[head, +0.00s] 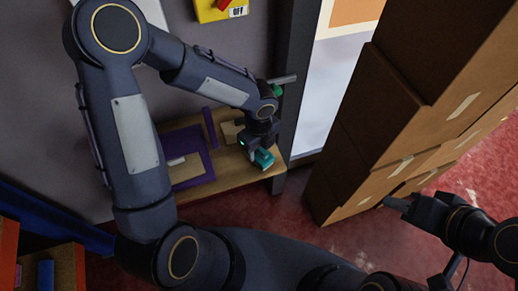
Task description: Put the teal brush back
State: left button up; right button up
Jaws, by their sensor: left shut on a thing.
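The teal brush (264,159) is at the right end of a wooden shelf (238,183). My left gripper (257,152) is above that end of the shelf, shut on the brush. The gripper hides part of the brush, and I cannot tell whether the brush touches the shelf. My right gripper (392,203) is at the right, in front of the cardboard boxes and away from the shelf. I cannot make out whether its fingers are apart.
A purple frame (204,160) and a purple strip (210,128) are on the shelf, left of the brush. A dark post (291,75) stands by the shelf's right end. Stacked cardboard boxes (375,130) fill the right. A yellow switch box (208,12) hangs on the wall.

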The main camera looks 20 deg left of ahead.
pick_arm(q)
jog(key=shift+f, duration=0.65)
jog(key=shift+f, duration=0.15)
jog(key=o, duration=0.9)
